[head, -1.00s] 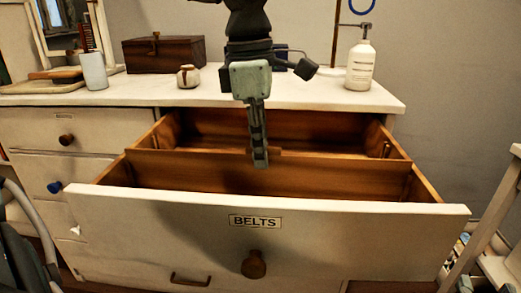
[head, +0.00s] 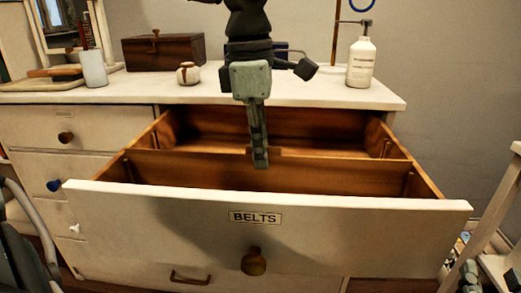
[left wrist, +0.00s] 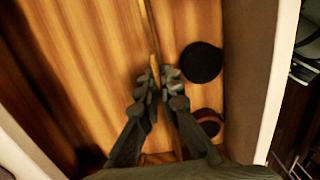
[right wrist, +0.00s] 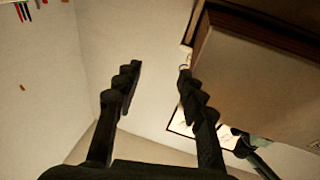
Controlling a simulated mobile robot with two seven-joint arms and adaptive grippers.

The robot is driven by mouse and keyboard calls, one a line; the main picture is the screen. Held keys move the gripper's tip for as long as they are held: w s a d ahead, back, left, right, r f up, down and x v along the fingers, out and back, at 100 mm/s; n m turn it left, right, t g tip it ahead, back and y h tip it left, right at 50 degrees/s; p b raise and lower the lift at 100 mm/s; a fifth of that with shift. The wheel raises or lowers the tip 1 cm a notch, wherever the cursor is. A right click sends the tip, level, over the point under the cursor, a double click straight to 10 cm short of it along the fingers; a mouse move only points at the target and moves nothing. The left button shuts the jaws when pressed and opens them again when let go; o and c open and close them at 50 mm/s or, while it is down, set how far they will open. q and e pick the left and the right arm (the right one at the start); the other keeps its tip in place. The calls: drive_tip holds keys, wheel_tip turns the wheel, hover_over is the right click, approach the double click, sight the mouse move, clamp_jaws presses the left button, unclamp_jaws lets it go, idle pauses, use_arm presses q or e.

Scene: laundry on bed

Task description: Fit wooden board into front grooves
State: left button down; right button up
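The wooden board (head: 330,175) stands upright on edge across the open drawer labelled BELTS (head: 350,225), from side to side. My left gripper (head: 260,160) reaches down from above and is shut on the middle of the board's top edge. In the left wrist view the fingers (left wrist: 158,82) pinch the board's thin edge (left wrist: 148,28). Groove strips show on the drawer's side walls, near the board's right end (head: 408,182) and further back (head: 387,148). I cannot tell whether the board's ends sit in grooves. My right gripper (right wrist: 158,75) is open and empty.
A black round item (left wrist: 201,62) and a brown coiled item (left wrist: 208,122) lie in the drawer beside the board. The dresser top holds a wooden box (head: 163,52), a small jar (head: 188,73) and a white bottle (head: 360,63). A stand (head: 505,200) is at the right.

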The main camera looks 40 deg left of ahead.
use_arm(q)
drive_tip(key=shift+f, duration=0.1)
use_arm(e)
drive_tip(key=shift+r, duration=0.2)
use_arm(q)
drive_tip(key=shift+f+b, duration=0.4)
drive_tip(key=shift+f, duration=0.05)
use_arm(e)
drive_tip(key=shift+s+a+r+t, duration=0.1)
drive_tip(key=shift+s+r+t, duration=0.1)
drive_tip(key=shift+r+t, duration=0.3)
drive_tip(key=shift+s+a+r+t, duration=0.15)
drive_tip(key=shift+r+t, duration=0.15)
drive_tip(key=shift+r, duration=0.4)
use_arm(q)
drive_tip(key=shift+f+b, duration=0.4)
drive_tip(key=shift+f, duration=0.1)
drive_tip(key=c, duration=1.6)
unclamp_jaws()
drive_tip(key=shift+c, duration=0.2)
use_arm(e)
drive_tip(key=r+t, duration=0.1)
drive_tip(key=s+r+y, duration=0.1)
drive_tip(key=shift+s+r+t, duration=0.1)
drive_tip(key=shift+r+t, duration=0.25)
drive_tip(key=shift+t, duration=0.05)
use_arm(q)
drive_tip(key=shift+r, duration=0.1)
